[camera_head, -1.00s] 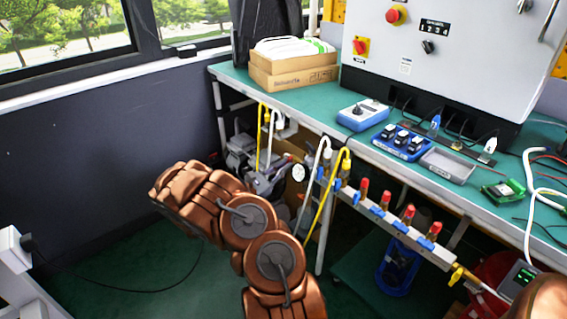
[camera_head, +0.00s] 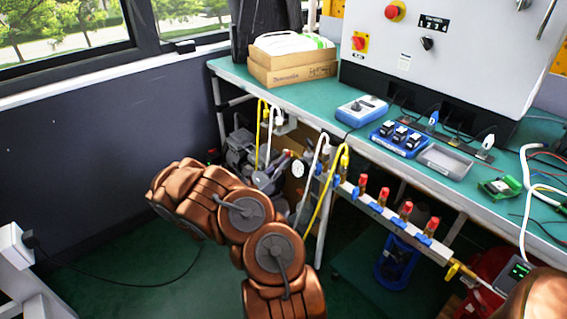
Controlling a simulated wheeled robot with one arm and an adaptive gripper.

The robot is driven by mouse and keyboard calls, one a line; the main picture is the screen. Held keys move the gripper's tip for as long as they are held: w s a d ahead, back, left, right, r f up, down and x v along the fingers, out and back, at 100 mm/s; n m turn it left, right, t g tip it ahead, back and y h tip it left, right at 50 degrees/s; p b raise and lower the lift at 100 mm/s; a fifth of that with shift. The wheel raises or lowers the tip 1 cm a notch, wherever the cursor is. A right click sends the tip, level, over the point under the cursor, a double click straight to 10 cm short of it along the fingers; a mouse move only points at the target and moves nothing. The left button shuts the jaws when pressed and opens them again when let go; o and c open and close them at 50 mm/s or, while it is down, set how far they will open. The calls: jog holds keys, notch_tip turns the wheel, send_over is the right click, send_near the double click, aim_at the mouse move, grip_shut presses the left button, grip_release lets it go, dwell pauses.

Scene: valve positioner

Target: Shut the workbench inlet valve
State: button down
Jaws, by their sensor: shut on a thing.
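My gripper (camera_head: 266,177) is a grey shape beyond my copper-coloured arm, under the left part of the workbench. It is shut on what looks like the inlet valve's handle (camera_head: 287,154), a small reddish piece just left of the round white gauge (camera_head: 298,170). The fingertips and most of the valve body are too small and partly hidden to make out. I cannot tell the handle's exact angle.
The manifold (camera_head: 347,188) with red-topped fittings and blue handles runs along the bench front. A yellow-handled valve (camera_head: 453,270) is at its right end. White and yellow hoses (camera_head: 324,205) hang close to my gripper. The workbench (camera_head: 300,106) edge is above.

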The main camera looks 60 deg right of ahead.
jog(key=shift+s+f, duration=0.1)
jog(key=c, duration=1.2)
grip_release()
jog(key=shift+c, duration=0.2)
jog(key=shift+a, duration=0.1)
jog(key=v, duration=1.2)
